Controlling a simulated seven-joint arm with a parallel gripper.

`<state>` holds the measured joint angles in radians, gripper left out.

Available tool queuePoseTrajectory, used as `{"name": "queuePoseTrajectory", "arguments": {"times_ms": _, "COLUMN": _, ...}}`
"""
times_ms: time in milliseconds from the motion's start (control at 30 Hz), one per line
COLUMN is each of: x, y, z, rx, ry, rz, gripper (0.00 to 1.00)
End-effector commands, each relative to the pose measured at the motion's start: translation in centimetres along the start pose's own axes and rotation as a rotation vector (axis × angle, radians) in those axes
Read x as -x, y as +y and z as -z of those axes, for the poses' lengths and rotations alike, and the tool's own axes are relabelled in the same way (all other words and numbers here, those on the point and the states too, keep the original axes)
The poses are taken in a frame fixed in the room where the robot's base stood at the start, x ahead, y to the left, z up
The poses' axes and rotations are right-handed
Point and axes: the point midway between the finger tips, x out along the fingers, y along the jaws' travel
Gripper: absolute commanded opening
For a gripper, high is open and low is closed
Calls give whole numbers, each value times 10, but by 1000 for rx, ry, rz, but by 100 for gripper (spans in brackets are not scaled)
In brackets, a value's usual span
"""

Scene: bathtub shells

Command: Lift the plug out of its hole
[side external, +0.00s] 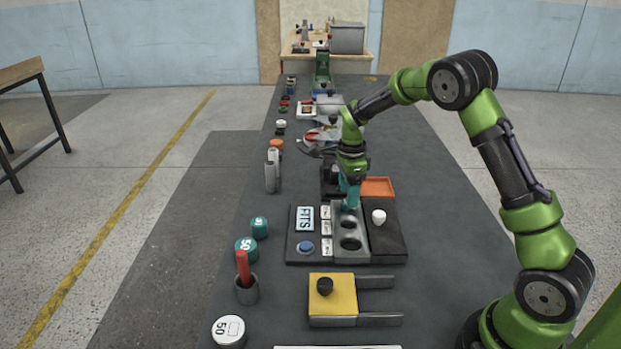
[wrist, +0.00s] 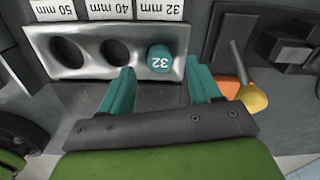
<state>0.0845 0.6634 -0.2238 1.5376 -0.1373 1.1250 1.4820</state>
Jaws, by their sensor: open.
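The teal plug (wrist: 160,60), marked 32, sits in the end hole of a grey metal plate (wrist: 90,33), by the 32 mm label (wrist: 160,10). My gripper (wrist: 160,68) is open, with its two teal fingertips to either side of the plug in the wrist view. I cannot tell how far above the plate the tips are. In the side view my gripper (side external: 348,203) points down over the far end of the plate (side external: 349,233) and hides the plug there.
The plate's other two holes, 50 mm (wrist: 67,53) and 40 mm (wrist: 116,52), are empty. A white knob (side external: 378,216) stands right of the plate and an orange tray (side external: 378,187) beyond it. A yellow block (side external: 340,303) lies nearer the camera. The table's right side is fairly clear.

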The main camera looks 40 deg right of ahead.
Motion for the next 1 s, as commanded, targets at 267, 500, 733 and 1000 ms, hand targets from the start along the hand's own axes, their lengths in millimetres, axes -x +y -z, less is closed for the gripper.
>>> {"name": "queuePoseTrajectory", "arguments": {"times_ms": 267, "x": -27, "y": 0, "z": 1, "rx": 0, "ry": 0, "rz": 0, "gripper": 63}}
{"name": "queuePoseTrajectory", "arguments": {"times_ms": 500, "x": -26, "y": 0, "z": 0, "rx": 0, "ry": 0, "rz": 1, "gripper": 54}}
{"name": "queuePoseTrajectory", "arguments": {"times_ms": 733, "x": -26, "y": 0, "z": 1, "rx": 0, "ry": 0, "rz": 1, "gripper": 19}}
{"name": "queuePoseTrajectory", "arguments": {"times_ms": 1000, "x": -26, "y": 0, "z": 0, "rx": 1, "ry": 0, "rz": 1, "gripper": 0}}
